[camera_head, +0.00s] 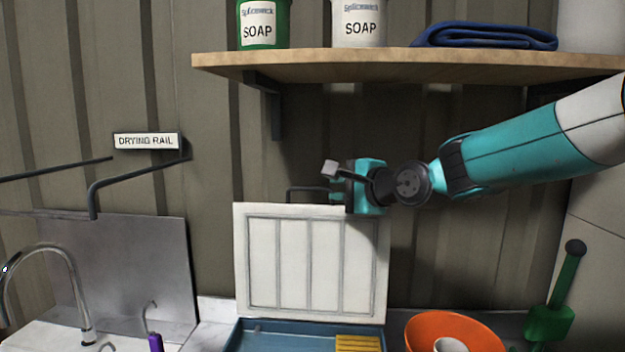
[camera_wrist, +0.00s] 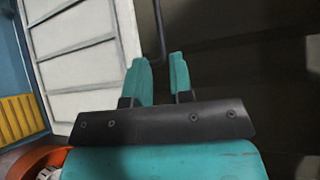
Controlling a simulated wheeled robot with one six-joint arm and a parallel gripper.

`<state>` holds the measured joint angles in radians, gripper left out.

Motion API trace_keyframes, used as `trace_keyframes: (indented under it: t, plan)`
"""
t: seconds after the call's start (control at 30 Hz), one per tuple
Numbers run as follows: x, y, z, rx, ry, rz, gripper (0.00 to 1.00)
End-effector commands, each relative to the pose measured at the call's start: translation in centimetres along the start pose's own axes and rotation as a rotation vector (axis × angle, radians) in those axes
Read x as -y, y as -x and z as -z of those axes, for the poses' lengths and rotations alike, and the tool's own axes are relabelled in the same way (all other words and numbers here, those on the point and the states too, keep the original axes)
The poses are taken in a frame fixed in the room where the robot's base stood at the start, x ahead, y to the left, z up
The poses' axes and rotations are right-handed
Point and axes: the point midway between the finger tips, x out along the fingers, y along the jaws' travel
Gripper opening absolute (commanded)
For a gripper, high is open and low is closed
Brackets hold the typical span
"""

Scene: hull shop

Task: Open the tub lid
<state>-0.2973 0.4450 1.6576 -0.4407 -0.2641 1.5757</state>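The tub lid (camera_head: 311,260) is a white ribbed panel standing upright at the back of the blue tub (camera_head: 300,332), so the tub is open. The lid also shows at the left in the wrist view (camera_wrist: 75,50). A thin dark bar handle (camera_head: 304,188) sticks up at its top edge; it also shows in the wrist view (camera_wrist: 159,28). My gripper (camera_head: 336,190) is at the handle's right end. In the wrist view its teal fingers (camera_wrist: 160,72) stand apart, with the bar's end in line with the gap. I see no contact.
A yellow ribbed piece (camera_head: 358,342) lies in the tub. An orange bowl (camera_head: 455,330) and a green-handled tool (camera_head: 560,290) are at the right. A tap (camera_head: 45,250) stands at the left. A wooden shelf (camera_head: 400,64) with soap tubs hangs above my arm.

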Motion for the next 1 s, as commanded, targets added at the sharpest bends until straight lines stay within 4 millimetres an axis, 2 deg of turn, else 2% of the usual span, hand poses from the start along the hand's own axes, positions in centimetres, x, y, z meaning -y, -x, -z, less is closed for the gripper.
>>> trace_keyframes:
  t: [0.03,0.2,0.4,0.6,0.87,0.97,1.0]
  plan:
    - [0.3,-1.2,-0.2,0.002,0.0,-0.004,0.21]
    - [0.3,-5.0,-0.1,0.001,0.001,-0.003,0.21]
    - [0.2,-8.0,-0.1,0.0,0.001,-0.003,0.21]
    - [0.0,-9.2,0.0,-0.001,0.002,-0.002,0.21]
    - [-0.1,-9.3,0.0,-0.001,0.002,-0.002,0.21]
    - [-0.1,-9.3,0.0,-0.001,0.002,-0.002,0.01]
    - [-0.1,-9.3,0.0,0.0,0.002,-0.002,0.0]
